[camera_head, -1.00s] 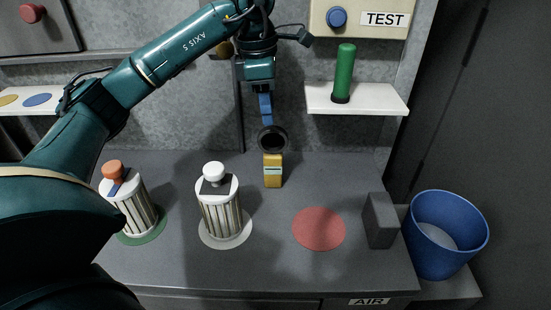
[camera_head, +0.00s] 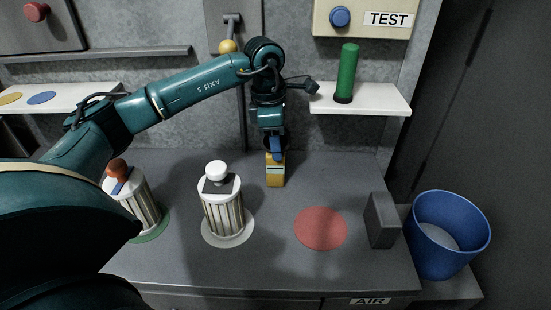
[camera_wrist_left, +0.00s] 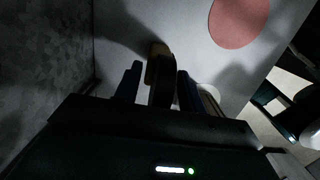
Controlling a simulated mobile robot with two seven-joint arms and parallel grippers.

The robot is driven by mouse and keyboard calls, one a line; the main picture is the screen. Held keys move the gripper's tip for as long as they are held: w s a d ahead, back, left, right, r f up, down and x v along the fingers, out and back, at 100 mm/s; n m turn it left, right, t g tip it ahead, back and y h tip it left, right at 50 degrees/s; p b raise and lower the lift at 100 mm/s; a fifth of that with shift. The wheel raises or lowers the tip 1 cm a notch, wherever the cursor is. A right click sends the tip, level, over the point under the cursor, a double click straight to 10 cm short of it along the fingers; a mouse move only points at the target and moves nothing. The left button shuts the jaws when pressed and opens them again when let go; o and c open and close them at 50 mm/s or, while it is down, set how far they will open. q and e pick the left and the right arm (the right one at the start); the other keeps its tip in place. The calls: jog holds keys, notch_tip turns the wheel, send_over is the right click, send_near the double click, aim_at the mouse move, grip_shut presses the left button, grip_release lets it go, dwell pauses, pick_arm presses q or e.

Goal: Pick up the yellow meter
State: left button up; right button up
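The yellow meter (camera_head: 275,177) stands upright on the grey bench with a pale display on its front. It has a dark ring on top, mostly hidden by the gripper in the head view. My left gripper (camera_head: 276,152) points down over the meter at the ring's height. In the left wrist view the two fingers (camera_wrist_left: 158,85) are apart, one on each side of the dark ring, with a visible gap at the left finger. The meter's yellow body (camera_wrist_left: 153,63) shows just beyond them. My right gripper is in neither view.
Two ribbed canisters, one white-topped (camera_head: 222,205) and one orange-topped (camera_head: 138,200), stand left of the meter. A red disc (camera_head: 320,228), a grey block (camera_head: 381,220) and a blue bin (camera_head: 447,235) are to the right. A green cylinder (camera_head: 347,75) stands on a shelf.

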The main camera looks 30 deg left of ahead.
pick_arm(q)
jog(key=shift+r, duration=0.1)
grip_shut()
dwell(0.3)
